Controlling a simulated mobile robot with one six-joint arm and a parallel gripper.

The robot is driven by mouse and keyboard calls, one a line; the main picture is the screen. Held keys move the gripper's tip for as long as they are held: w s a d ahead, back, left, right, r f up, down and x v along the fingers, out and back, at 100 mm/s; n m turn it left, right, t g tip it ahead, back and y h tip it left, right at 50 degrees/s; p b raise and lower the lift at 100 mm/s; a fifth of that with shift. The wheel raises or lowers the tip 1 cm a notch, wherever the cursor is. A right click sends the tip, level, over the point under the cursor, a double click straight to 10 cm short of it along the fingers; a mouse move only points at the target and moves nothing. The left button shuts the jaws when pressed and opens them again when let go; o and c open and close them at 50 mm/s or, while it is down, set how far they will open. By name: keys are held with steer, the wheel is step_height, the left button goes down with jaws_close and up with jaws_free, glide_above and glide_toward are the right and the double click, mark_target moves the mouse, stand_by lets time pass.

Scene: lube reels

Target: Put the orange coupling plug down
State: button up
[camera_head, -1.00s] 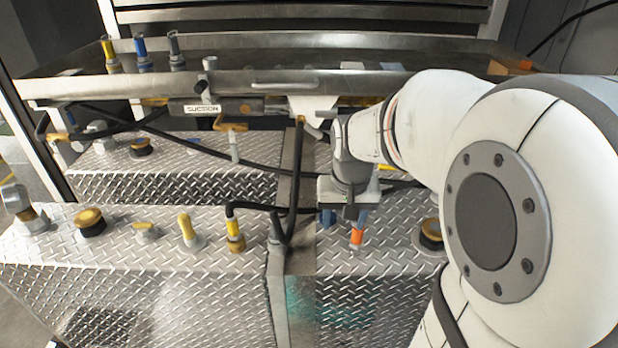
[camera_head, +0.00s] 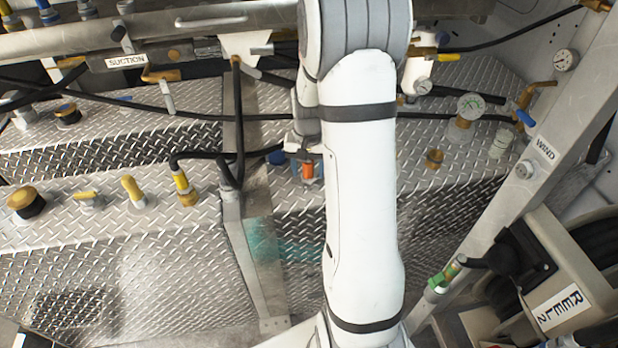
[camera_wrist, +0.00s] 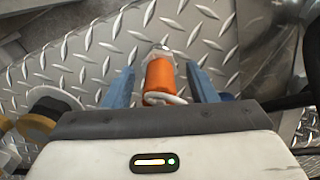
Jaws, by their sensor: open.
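My gripper (camera_wrist: 163,83) is open, with one blue finger on each side of the plug and visible gaps between. In the head view the plug (camera_head: 308,171) shows just left of my white arm. One blue finger (camera_head: 277,157) shows beside it; the rest of my gripper is mostly hidden behind the arm.
Yellow plugs (camera_head: 132,190) and a black hose with a yellow end (camera_head: 183,187) stand to the left on the plate. A brass cap (camera_head: 433,158) and a gauge (camera_head: 471,106) are to the right. The reel frame (camera_head: 562,303) is at lower right.

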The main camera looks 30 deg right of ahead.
step_height(320, 180, down, 2)
steer(key=shift+r, duration=0.1)
jaws_close()
stand_by(0.5)
